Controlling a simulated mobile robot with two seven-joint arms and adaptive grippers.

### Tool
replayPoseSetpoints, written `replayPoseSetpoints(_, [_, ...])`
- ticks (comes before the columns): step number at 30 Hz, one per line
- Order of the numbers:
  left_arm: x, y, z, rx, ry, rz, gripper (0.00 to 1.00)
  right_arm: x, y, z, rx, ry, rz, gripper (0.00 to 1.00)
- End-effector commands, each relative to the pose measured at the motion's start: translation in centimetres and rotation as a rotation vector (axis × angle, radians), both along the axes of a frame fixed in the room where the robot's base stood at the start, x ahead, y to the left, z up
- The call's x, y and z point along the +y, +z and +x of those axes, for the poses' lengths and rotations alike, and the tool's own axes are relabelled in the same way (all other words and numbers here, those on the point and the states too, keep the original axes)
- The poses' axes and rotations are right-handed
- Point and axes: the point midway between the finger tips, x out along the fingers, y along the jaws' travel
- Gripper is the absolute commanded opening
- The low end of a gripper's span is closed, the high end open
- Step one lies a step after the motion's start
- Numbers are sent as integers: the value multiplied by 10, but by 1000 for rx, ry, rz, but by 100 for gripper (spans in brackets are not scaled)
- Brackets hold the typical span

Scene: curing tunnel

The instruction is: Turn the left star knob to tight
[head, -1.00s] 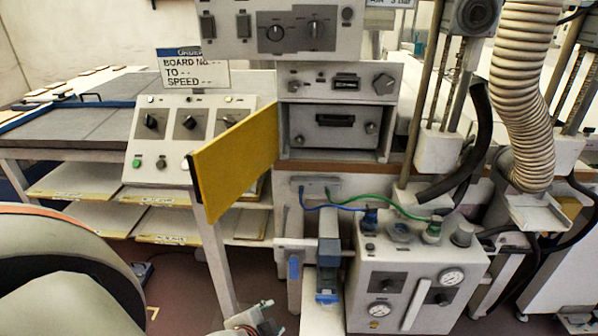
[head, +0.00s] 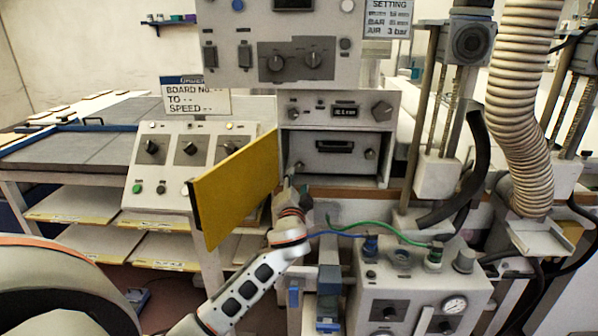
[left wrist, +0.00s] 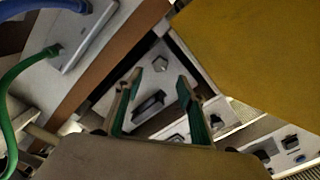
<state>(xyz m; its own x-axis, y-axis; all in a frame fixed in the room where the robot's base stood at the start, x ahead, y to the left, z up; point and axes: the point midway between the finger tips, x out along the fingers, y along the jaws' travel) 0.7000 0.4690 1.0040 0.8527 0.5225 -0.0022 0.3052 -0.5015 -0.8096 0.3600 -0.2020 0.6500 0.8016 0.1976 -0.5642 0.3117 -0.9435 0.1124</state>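The left star knob (head: 299,167) is a small dark knob at the left of the grey drawer front (head: 332,165), under the control unit. In the left wrist view the knob (left wrist: 160,63) shows just beyond and between my fingertips, with the black drawer handle (left wrist: 148,105) nearby. My left gripper (head: 291,186) is close below the knob in the head view. In the left wrist view its two green-lined fingers (left wrist: 159,77) are spread with nothing between them. They appear apart from the knob. The knob's marking cannot be read. My right gripper is not in view.
A yellow board (head: 236,188) stands out just left of the drawer front and fills the upper right of the left wrist view. A green hose (head: 385,234) and a blue hose (head: 335,234) run to the grey pump box (head: 405,290) below right.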

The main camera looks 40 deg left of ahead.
Motion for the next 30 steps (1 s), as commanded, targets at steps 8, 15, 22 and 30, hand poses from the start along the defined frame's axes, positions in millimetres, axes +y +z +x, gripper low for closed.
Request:
replayPoseSetpoints(8, [18,2,29,-4,1,4,39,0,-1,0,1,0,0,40])
replayPoseSetpoints(15, [35,1,57,-2,1,3,39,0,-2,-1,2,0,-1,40])
replayPoseSetpoints(22, [41,1,66,-2,0,1,39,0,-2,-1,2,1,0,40])
replayPoseSetpoints(30, [41,1,66,-2,0,0,26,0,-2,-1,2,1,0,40])
